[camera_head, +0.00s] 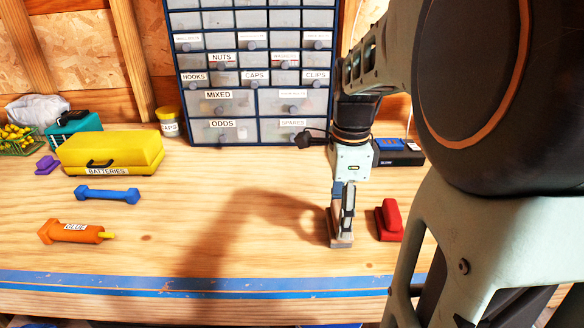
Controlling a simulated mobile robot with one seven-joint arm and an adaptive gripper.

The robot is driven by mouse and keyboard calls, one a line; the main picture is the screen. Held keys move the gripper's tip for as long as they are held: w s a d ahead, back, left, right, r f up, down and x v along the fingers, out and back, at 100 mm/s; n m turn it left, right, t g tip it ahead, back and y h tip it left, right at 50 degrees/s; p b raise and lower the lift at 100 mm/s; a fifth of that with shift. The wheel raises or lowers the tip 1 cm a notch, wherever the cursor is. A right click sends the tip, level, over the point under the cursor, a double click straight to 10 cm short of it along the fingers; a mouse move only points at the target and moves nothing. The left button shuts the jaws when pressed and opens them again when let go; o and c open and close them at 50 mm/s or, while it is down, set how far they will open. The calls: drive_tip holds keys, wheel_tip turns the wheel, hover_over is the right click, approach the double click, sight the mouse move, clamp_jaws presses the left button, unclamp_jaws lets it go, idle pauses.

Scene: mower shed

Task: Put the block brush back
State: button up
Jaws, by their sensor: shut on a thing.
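My gripper (345,208) points straight down over the front right part of the workbench. It is shut on a small brown and grey block, which looks like the block brush (341,240). The brush is low, at or just above the bench top; I cannot tell whether it touches. My fingers hide part of it.
A red block-like object (389,220) lies close to the right of my gripper. A labelled drawer cabinet (255,131), a black charger with a blue top (398,153) and a yellow batteries case (108,153) stand behind. A blue dumbbell-shaped object (107,195) and an orange tube (72,232) lie left. The bench middle is clear.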

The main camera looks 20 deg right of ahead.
drive_tip(key=o, duration=1.2)
drive_tip(key=shift+f, duration=0.1)
wheel_tip(320, 180, up, 12)
drive_tip(key=shift+r+p, duration=0.15)
drive_tip(key=shift+p, duration=0.85)
